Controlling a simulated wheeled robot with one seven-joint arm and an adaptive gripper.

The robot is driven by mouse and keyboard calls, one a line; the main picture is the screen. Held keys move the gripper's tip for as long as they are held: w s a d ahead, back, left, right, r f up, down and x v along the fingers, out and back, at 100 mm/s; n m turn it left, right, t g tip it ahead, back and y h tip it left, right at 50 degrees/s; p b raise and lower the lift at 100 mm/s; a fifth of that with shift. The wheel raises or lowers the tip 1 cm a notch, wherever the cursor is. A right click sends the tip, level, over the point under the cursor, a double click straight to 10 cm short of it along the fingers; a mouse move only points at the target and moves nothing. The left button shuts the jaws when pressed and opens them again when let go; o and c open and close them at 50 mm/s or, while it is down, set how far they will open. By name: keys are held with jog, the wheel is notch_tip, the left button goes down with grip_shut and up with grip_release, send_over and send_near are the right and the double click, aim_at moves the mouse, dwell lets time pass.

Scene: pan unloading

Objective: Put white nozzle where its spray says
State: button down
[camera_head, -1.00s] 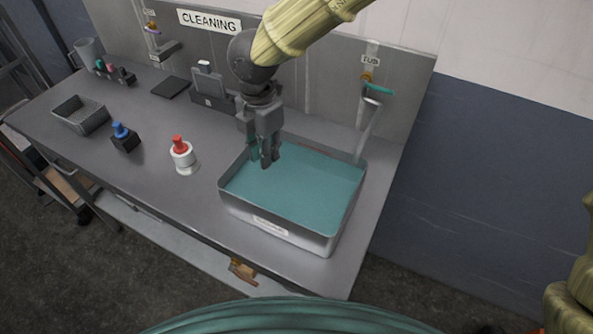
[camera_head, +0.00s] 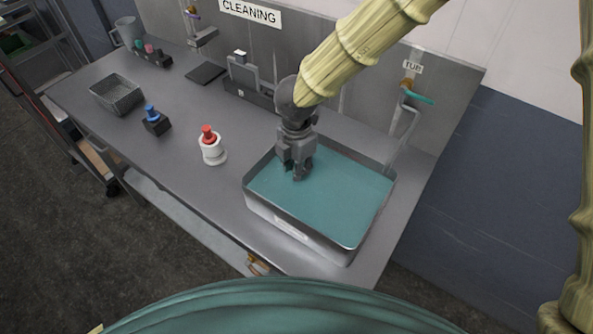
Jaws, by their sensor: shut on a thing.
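My gripper (camera_head: 298,172) points down inside the rim of the metal tub (camera_head: 262,215), its fingertips at or just above the teal liquid (camera_head: 335,200). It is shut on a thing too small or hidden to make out. A small white piece (camera_head: 240,55) sits on top of a grey upright device (camera_head: 243,75) at the back; I cannot tell if it is the white nozzle. A label (camera_head: 291,229) is on the tub's front, its writing unreadable.
A white bottle with a red top (camera_head: 211,147) stands left of the tub. Farther left are a black block with a blue top (camera_head: 154,117) and a mesh basket (camera_head: 117,95). A tap (camera_head: 410,110) rises behind the tub. The bench's front left is clear.

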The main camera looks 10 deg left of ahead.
jog(key=shift+s+a+f, duration=0.1)
jog(key=shift+s+f, duration=0.45)
jog(key=shift+w+f, duration=0.3)
jog(key=shift+w, duration=0.05)
jog(key=shift+s, duration=0.1)
jog(key=c, duration=1.3)
grip_release()
jog(key=shift+s, duration=0.15)
jog(key=shift+c, duration=0.2)
jog(key=shift+r, duration=0.1)
notch_tip(320, 180, up, 12)
jog(key=b, duration=0.2)
